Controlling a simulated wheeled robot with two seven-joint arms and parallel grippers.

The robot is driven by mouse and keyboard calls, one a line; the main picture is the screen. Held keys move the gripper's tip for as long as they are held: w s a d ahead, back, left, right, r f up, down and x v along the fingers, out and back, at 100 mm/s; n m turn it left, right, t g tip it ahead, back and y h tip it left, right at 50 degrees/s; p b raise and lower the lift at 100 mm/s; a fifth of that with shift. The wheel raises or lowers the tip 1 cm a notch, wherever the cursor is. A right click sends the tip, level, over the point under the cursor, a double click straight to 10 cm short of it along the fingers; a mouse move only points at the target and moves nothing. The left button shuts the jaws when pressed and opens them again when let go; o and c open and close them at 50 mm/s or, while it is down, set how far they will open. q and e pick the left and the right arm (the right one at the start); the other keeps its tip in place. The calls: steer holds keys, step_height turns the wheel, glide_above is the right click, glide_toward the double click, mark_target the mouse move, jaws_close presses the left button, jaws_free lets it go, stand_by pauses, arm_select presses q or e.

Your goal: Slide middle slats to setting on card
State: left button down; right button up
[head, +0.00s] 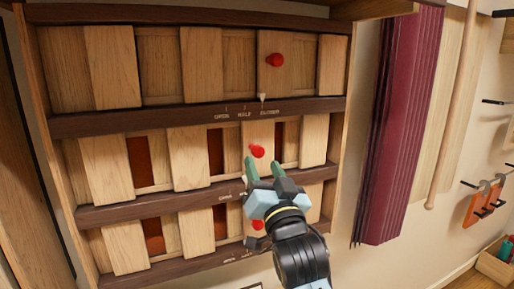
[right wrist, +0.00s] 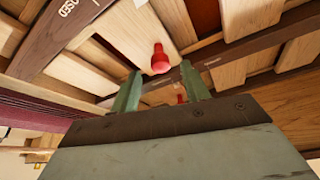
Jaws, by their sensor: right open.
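A wooden slat panel has three rows of slats between dark rails. The middle row's slat (head: 259,133) carries a red knob (head: 257,151); dark reddish openings show between the slats of this row. The rail above is lettered OPEN, HALF, CLOSED (head: 246,113). My right gripper (head: 264,168) is open just below the middle knob, its green fingers pointing up at it. In the right wrist view the red knob (right wrist: 160,60) stands beyond and between the fingertips, and I see no contact. My left gripper is not in view. I cannot make out the card.
The top row has a red knob (head: 275,60) on its slat, below which a pale pointer sits at CLOSED. The bottom row's red knob (head: 257,224) is partly behind my right arm. A maroon curtain (head: 400,130) hangs close on the right.

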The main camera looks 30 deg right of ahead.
mark_target(260, 156)
steer(key=x, duration=0.4)
steer(key=shift+w+r+p, duration=0.15)
steer(key=shift+r+p, duration=0.05)
steer(key=shift+p, duration=0.2)
steer(key=shift+w+d+r, duration=0.15)
steer(key=shift+w, duration=0.45)
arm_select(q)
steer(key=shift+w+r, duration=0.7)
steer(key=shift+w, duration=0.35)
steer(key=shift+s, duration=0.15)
arm_select(e)
steer(key=shift+c, duration=0.6)
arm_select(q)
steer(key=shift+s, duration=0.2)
arm_select(e)
jaws_close()
